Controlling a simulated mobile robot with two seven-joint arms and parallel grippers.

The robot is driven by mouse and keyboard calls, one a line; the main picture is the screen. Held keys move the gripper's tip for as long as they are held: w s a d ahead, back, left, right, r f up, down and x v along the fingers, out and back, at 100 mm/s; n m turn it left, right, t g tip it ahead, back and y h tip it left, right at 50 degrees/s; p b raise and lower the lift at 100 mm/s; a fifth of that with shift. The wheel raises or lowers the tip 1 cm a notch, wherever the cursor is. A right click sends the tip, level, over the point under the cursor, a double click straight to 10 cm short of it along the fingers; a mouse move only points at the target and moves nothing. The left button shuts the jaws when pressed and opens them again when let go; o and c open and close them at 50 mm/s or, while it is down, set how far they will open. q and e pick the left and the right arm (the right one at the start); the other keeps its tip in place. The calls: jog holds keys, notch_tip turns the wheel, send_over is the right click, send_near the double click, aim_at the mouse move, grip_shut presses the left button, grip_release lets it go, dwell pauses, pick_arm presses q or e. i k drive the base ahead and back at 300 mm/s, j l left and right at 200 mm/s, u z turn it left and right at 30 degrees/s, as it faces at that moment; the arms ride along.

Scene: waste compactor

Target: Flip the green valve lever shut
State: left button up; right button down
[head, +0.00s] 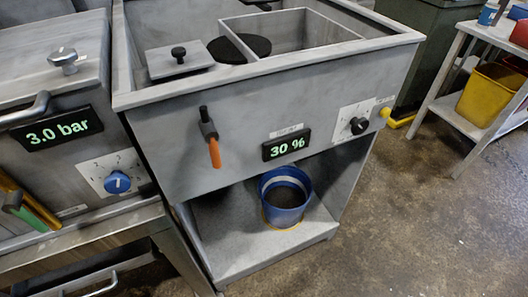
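The green valve lever (30,214) is at the left edge, low on the front of the left grey machine. It slants down to the right from a dark pivot. An orange-yellow bar runs beside it, partly cut off by the picture's edge. I cannot tell from this view whether the valve is open or shut. Neither of my grippers is in view.
Close to the lever are a blue knob (117,182) and a display (50,130) reading 3.0 bar. The middle machine has an orange-handled lever (214,152), a 30 % display (286,145) and a blue bucket (286,210) below. Open floor lies right.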

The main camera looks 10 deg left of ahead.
aim_at(12, 202)
jog(key=k+u, duration=0.1)
jog(key=u, duration=2.05)
